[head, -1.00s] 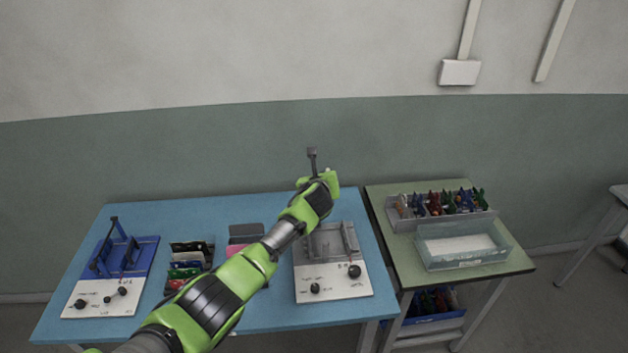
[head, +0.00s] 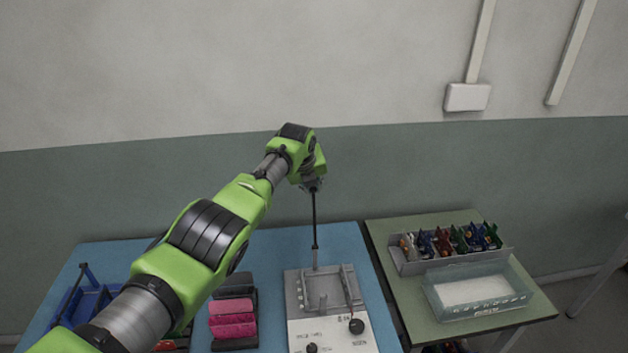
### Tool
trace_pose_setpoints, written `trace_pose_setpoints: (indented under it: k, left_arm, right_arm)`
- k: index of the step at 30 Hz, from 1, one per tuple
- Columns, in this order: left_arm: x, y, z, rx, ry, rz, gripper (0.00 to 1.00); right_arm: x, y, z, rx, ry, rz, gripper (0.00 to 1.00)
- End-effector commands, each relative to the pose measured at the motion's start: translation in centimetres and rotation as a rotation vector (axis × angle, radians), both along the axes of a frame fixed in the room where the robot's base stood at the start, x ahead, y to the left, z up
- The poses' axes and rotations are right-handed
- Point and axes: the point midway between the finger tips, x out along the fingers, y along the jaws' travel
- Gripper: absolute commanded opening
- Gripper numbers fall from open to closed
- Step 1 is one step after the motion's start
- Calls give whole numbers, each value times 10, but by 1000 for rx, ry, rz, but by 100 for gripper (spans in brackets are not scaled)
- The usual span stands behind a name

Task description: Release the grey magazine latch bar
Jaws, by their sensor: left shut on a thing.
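The grey magazine (head: 294,287) stands on a white-fronted base on the blue table, with black knobs on its front. Its latch bar (head: 315,230) is a thin dark rod standing nearly upright at the back of the magazine. My left gripper (head: 312,186) is shut on the bar's upper end, high above the magazine. The fingers are small and partly hidden by the wrist. My right gripper is not in view.
A holder with pink blocks (head: 232,318) sits left of the magazine, and a blue magazine (head: 92,298) is at the far left, partly behind my arm. On the green table (head: 400,300) are a grey rack (head: 408,268) of coloured pieces and a clear bin (head: 520,297).

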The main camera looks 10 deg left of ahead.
Motion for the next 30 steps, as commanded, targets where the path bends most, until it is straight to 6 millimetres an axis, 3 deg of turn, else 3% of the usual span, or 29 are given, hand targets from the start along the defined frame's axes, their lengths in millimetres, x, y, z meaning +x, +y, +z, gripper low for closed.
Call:
trace_pose_setpoints:
  k: [1, 16, 17, 18, 30]
  left_arm:
    - [4, 0, 9, -4, -13, -1, 0]
    - [3, 3, 10, -5, -6, 1, 0]
    - [3, 3, 11, -5, -6, 1, 23]
    - [3, 3, 10, -5, -4, 1, 33]
    - [-1, 2, 5, -6, 8, 1, 33]
  right_arm:
    - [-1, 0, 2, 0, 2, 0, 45]
    - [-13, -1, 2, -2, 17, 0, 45]
    - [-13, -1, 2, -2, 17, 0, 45]
    - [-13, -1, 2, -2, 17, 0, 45]
    - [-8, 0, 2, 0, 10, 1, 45]
